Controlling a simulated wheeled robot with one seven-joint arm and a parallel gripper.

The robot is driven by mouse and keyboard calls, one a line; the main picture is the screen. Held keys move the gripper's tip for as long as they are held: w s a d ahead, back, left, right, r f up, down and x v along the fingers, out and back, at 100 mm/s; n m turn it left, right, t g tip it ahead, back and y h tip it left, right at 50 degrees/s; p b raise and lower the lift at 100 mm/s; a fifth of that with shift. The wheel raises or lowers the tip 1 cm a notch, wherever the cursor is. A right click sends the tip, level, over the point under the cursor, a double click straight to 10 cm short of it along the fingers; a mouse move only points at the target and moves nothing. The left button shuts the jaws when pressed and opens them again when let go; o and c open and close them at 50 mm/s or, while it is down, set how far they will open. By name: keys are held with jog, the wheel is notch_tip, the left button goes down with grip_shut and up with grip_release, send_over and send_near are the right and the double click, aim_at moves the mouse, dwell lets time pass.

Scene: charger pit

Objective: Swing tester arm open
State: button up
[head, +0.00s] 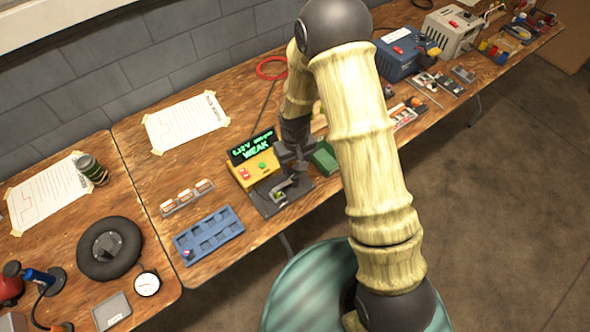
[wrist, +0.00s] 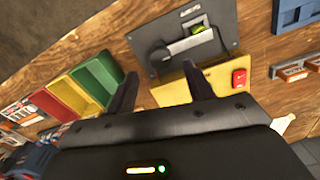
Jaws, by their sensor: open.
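The tester has a yellow housing (head: 256,168) with a red button, a green button and a lit display (head: 254,148) that reads "WEAK". In front of it lies a dark base plate (head: 268,207). The tester arm (wrist: 190,47) is a grey bar that runs from a black round pivot (wrist: 159,58) across the plate. A small green piece (wrist: 203,34) shows at its far end, partly covered by the bar. My gripper (wrist: 160,73) is open and empty, with its fingers over the yellow housing edge near the pivot. In the head view my gripper (head: 290,158) is just right of the display.
A blue slotted tray (head: 209,236) and a holder with several small cells (head: 187,197) lie left of the tester. Green, yellow and red bins (wrist: 82,88) stand beside my gripper in the wrist view.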

aim_at(295, 174)
jog(key=shift+f, duration=2.25)
jog(key=shift+c, duration=0.2)
grip_shut()
